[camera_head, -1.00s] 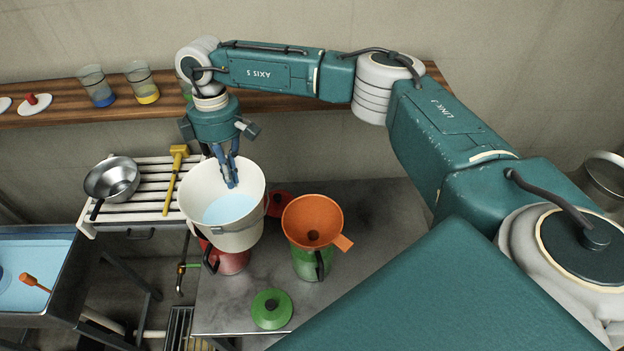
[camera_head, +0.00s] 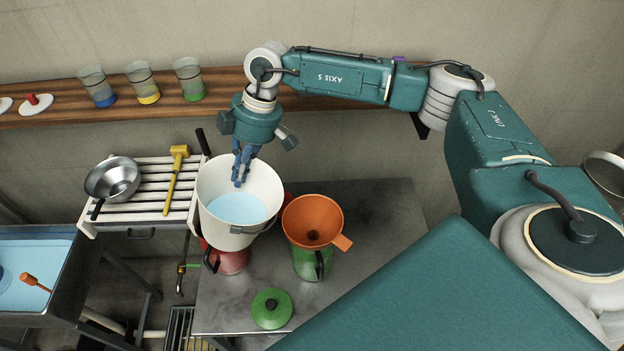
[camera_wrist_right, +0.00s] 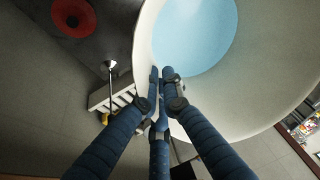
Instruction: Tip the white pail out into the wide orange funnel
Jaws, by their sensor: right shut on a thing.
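The white pail (camera_head: 212,193) holds pale blue liquid (camera_head: 236,208) and hangs nearly upright, just left of the funnel. My right gripper (camera_head: 240,176) is shut on the pail's rim at its back side. In the right wrist view the blue fingers (camera_wrist_right: 160,85) close over the pail's wall (camera_wrist_right: 285,85), with the liquid inside beyond them. The wide orange funnel (camera_head: 313,217) sits in the mouth of a green jug (camera_head: 308,264) on the grey table. The pail's right side is close to the funnel's left rim. My left gripper is not in view.
A red jug (camera_head: 232,262) stands partly hidden under the pail. A green lid (camera_head: 271,309) lies at the table's (camera_head: 380,215) front. A slatted white rack (camera_head: 148,208) with a steel bowl and yellow mallet is left. Several beakers stand on the wooden shelf (camera_head: 225,112).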

